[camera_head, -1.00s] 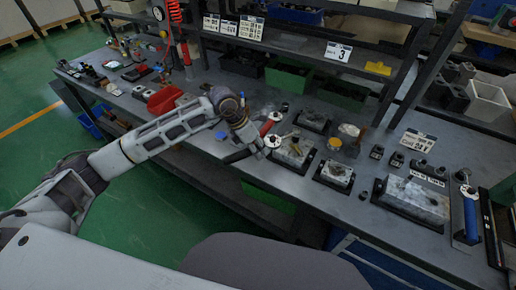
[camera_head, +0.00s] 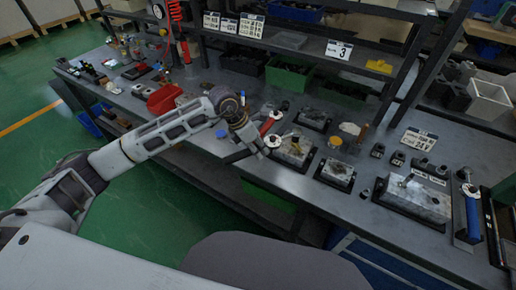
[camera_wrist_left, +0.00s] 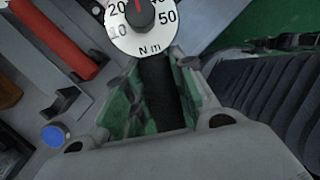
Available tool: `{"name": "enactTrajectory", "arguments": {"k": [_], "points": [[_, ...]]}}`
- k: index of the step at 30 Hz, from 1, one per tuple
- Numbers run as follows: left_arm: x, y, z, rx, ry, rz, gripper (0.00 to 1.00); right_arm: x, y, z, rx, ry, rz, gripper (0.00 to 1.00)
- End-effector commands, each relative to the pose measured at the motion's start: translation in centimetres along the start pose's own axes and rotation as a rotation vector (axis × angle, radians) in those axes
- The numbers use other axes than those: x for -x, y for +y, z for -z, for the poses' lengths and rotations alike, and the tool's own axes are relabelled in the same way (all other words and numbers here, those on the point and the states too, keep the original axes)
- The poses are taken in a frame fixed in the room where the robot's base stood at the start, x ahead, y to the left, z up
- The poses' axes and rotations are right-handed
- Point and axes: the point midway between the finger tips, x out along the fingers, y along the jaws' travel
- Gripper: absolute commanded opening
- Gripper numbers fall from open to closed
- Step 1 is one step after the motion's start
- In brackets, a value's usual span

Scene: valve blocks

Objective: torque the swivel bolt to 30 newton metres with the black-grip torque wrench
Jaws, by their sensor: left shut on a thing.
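My left gripper (camera_head: 259,153) is shut on the black-grip torque wrench (camera_head: 238,156), whose dark grip sticks out to the left of the fingers. In the left wrist view the black grip (camera_wrist_left: 160,92) lies between the two fingers. Its white dial (camera_wrist_left: 142,30), marked N m, is just beyond the fingertips; the red pointer points up, between the 20 and 50 figures, and the top is cut off. In the head view the dial (camera_head: 273,141) is at the left edge of a grey valve block (camera_head: 296,152). The swivel bolt cannot be clearly made out.
A red-grip wrench (camera_head: 267,125) lies just behind my gripper. Other valve blocks (camera_head: 336,174) (camera_head: 418,196) stand to the right, and a blue-grip wrench (camera_head: 472,214) is at the far right. A shelf (camera_head: 300,48) with bins runs along the back.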

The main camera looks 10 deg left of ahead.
Motion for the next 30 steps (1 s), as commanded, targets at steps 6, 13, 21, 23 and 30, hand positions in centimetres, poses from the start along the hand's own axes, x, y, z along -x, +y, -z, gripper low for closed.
{"name": "enactTrajectory", "arguments": {"k": [6, 13, 21, 23, 30], "points": [[0.1, 0.3, -0.1, -0.013, 0.000, 0.005, 0.00, -0.2, 0.1, 0.1, 0.000, 0.003, -0.001, 0.42], [0.1, 0.9, -0.2, -0.050, 0.006, 0.019, 0.00, -0.6, -0.4, 0.1, -0.001, 0.004, 0.004, 0.42], [0.2, 1.6, -0.4, -0.093, 0.012, 0.037, 0.00, -1.1, -0.9, 0.1, -0.004, 0.004, 0.008, 0.42], [0.3, 1.8, -0.4, -0.103, 0.014, 0.040, 0.00, -1.2, -1.0, 0.1, -0.005, 0.004, 0.009, 0.42], [0.3, 2.4, -0.4, -0.138, 0.021, 0.056, 0.00, -1.6, -1.1, 0.1, -0.005, 0.003, 0.011, 0.42]]}}
